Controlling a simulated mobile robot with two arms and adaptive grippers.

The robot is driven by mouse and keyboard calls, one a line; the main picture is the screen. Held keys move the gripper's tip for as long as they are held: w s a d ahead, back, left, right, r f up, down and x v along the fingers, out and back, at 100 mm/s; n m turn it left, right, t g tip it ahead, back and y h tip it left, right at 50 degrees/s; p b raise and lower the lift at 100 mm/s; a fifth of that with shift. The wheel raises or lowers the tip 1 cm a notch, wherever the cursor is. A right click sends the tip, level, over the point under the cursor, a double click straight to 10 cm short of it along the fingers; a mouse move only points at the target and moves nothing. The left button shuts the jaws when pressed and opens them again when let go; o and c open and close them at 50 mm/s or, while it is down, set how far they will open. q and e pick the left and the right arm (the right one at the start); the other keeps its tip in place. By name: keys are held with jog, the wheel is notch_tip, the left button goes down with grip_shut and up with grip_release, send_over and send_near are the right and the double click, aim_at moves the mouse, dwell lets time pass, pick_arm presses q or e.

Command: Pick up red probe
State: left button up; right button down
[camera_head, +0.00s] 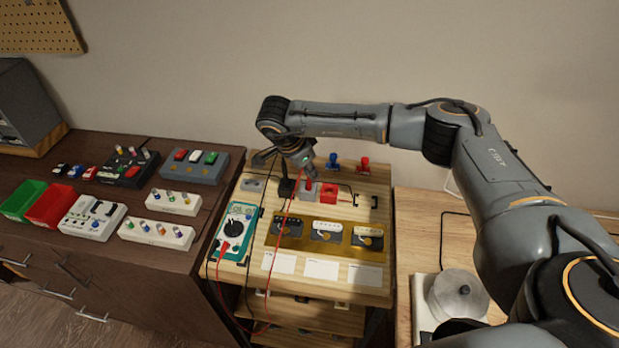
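A teal multimeter (235,234) lies on the left of the wooden workbench. A red cable (274,250) runs from it, hangs over the front edge and rises toward my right gripper (287,166). The gripper is above the back of the bench, pointing down, with its fingers spread apart. A small red piece (308,185), which may be the red probe, shows just below the right finger at a grey block. The probe's outline is too small to make out, and I cannot tell whether the gripper touches it. A red block (328,194) sits beside it. My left gripper is out of view.
Several pickups lie on a yellowish mat (345,252) in front, with white cards near the edge. Blue (332,161) and red (363,165) upright items stand at the back.

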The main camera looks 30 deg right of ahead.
jog(key=shift+r, duration=0.1)
jog(key=shift+r+b, duration=0.6)
jog(key=shift+b, duration=0.05)
jog(key=s+a+r+b, duration=0.2)
jog(key=a+r+b, duration=0.3)
jog(key=a+r, duration=0.6)
jog(key=shift+a+r, duration=0.35)
jog(key=shift+a, duration=1.15)
